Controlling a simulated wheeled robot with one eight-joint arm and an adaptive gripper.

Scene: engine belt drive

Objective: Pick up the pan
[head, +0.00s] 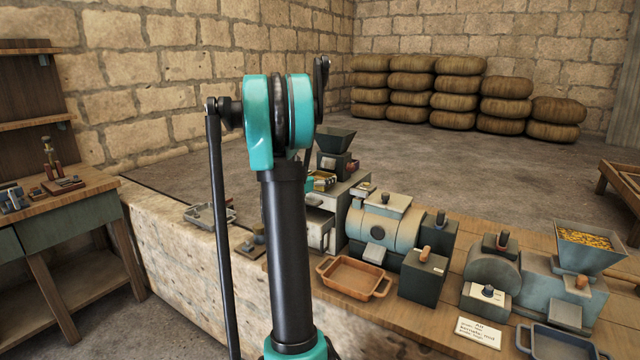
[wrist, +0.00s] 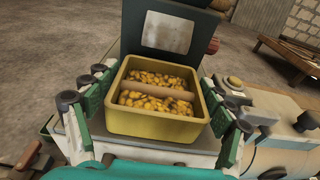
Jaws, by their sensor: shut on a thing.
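The pan (wrist: 157,122) is a yellow rectangular container in the middle of the wrist view. It holds yellow grains on both sides of a tan crossbar. My gripper (wrist: 160,96) has its green fingers against the pan's left and right walls and is shut on it. The pan looks level, just over a pale machine top; I cannot tell whether it still touches it. In the head view a small part of the yellow pan (head: 323,180) shows beside my arm, below a dark hopper. My arm hides most of the gripper there.
A dark hopper (head: 336,140) stands close behind the pan. Blue-grey machines (head: 385,225) line the wooden bench to the right. A brown tray (head: 352,276) and a blue tray (head: 560,343) sit in front. A metal tray (head: 203,214) lies on the stone ledge at left.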

